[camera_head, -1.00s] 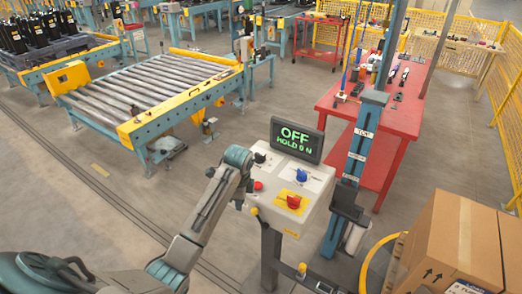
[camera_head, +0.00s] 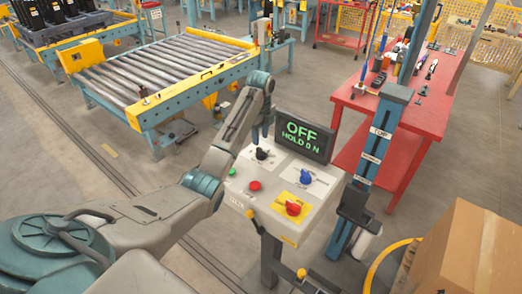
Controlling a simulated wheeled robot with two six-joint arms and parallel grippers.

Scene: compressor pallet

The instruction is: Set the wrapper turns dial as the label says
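The wrapper control box (camera_head: 248,205) is a pale box on a post, with a black knob (camera_head: 262,154) at its upper left and a blue knob (camera_head: 305,177) to the right. The lettering by the knobs is too small to read, so I cannot tell which is the turns dial. The dark display (camera_head: 303,136) behind it reads "OFF" and "HOLD 0 N" in green. My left gripper (camera_head: 256,136) points down just above the black knob; its fingers are too small to tell open from shut, or touching from apart. My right gripper is out of view.
A red button (camera_head: 255,186), a green button (camera_head: 232,171) and a red switch on a yellow plate (camera_head: 293,208) share the panel. A blue column (camera_head: 368,150) stands close on the right. Cardboard boxes (camera_head: 470,245) stand at the lower right. A roller conveyor (camera_head: 165,70) lies behind.

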